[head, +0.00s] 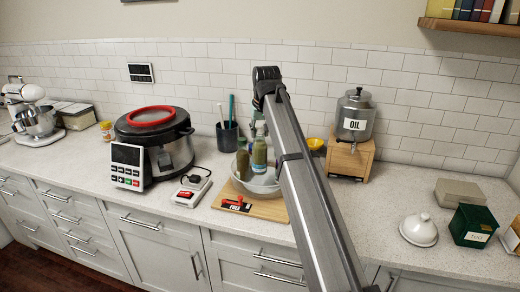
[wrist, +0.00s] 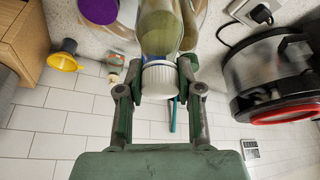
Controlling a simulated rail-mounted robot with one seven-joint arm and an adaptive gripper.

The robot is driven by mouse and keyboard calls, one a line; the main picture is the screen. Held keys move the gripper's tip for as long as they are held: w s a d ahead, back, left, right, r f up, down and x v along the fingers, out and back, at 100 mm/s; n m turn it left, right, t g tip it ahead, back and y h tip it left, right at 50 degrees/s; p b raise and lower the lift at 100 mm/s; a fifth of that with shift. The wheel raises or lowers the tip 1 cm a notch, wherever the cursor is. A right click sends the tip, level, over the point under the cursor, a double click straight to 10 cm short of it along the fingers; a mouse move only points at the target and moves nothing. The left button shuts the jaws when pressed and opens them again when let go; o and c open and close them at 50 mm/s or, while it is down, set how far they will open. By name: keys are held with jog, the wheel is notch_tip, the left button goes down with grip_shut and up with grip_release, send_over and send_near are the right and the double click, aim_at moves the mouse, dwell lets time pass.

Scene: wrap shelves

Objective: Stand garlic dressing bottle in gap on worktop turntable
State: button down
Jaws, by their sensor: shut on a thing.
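A bottle with a white ribbed cap and yellow-green contents (wrist: 160,35) is between my gripper's fingers (wrist: 161,88), which are closed on it near the cap. In the head view what looks like this bottle (head: 259,156) is upright over a pale, high-rimmed round container (head: 240,186), probably the turntable. My gripper (head: 259,127) is partly hidden by my arm there. Another greenish bottle (head: 243,162) stands just left of it in the container. I cannot tell whether the held bottle's base touches down; the gap and the container's right side are hidden.
A dark utensil cup (head: 227,136) stands behind. A multicooker (head: 172,152) is to the left. A yellow funnel (head: 316,144) and an oil dispenser (head: 353,125) are to the right.

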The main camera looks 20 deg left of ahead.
aim_at(260, 151)
jog(key=shift+f+p, duration=0.75)
jog(key=shift+f, duration=3.35)
jog(key=c, duration=0.8)
grip_release()
jog(key=shift+f, duration=0.1)
jog(key=shift+o, duration=0.2)
jog(key=b+v, duration=0.2)
jog(key=v, duration=1)
